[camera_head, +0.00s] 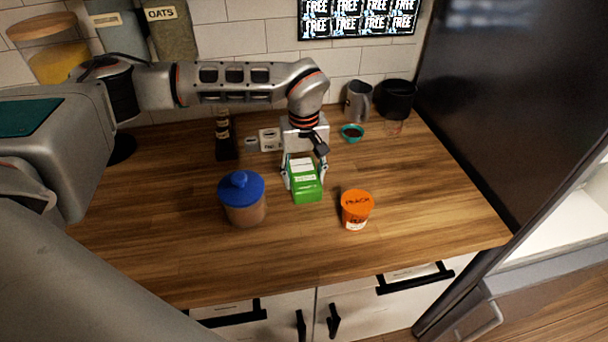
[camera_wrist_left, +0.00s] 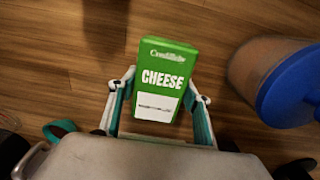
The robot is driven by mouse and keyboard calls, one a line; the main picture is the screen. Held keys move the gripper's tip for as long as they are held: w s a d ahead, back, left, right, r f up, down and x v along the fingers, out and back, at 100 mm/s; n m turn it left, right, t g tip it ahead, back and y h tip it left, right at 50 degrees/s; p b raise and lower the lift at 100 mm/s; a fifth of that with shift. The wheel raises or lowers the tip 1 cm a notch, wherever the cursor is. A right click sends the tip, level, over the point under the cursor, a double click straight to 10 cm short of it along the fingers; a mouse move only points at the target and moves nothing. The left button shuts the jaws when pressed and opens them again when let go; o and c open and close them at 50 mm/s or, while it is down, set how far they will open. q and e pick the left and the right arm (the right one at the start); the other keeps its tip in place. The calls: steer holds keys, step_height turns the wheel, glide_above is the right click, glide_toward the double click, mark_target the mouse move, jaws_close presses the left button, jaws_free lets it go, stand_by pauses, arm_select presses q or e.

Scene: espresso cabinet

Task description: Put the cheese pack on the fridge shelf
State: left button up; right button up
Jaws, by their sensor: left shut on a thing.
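The green and white cheese pack (camera_head: 307,190) is on or just above the wooden counter, between a blue-lidded jar and an orange tub. My left gripper (camera_head: 304,182) reaches down from above and is shut on the pack, one finger on each side. In the left wrist view the cheese pack (camera_wrist_left: 163,80) shows its printed face between the two fingers (camera_wrist_left: 160,105). I cannot tell whether the pack touches the counter. A white fridge shelf (camera_head: 545,235) shows in part at the right edge. My right gripper is not in view.
The blue-lidded jar (camera_head: 242,200) stands left of the pack and the orange peach tub (camera_head: 356,209) right of it. A small teal bowl (camera_head: 352,133), a grey mug (camera_head: 358,102) and a black container (camera_head: 396,98) are behind. A tall dark panel (camera_head: 510,100) rises at the right.

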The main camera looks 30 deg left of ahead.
arm_select(q)
steer(key=o, duration=1)
steer(key=shift+f, duration=0.1)
steer(key=o, duration=0.3)
